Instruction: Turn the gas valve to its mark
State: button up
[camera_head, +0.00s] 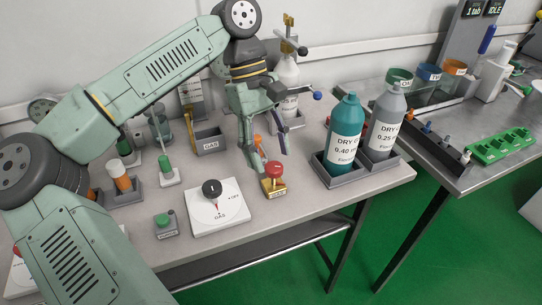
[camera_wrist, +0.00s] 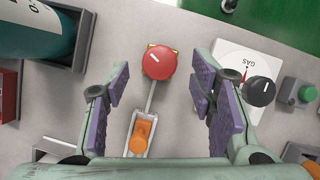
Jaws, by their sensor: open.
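The gas valve is a black knob (camera_head: 211,188) with a white line, on a white plate (camera_head: 236,216) lettered GAS and OFF. A red pointer shows on the plate, towards the GAS lettering. The knob also shows in the wrist view (camera_wrist: 261,92), right of my gripper and partly beside its right finger. My gripper (camera_head: 263,163) is open and empty, above the table to the right of the plate. In the wrist view my gripper's purple-padded fingers (camera_wrist: 171,80) are spread on either side of a red knob (camera_wrist: 158,62), with no visible contact.
The red knob (camera_head: 274,169) stands on a yellow base just right of the plate. A green-topped button (camera_head: 162,221) is to its left. Two DRY bottles (camera_head: 345,135) stand in grey trays to the right. A GAS bin (camera_head: 209,143) and small tools stand behind.

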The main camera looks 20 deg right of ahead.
jog(key=shift+x, duration=1)
jog(key=c, duration=1.1)
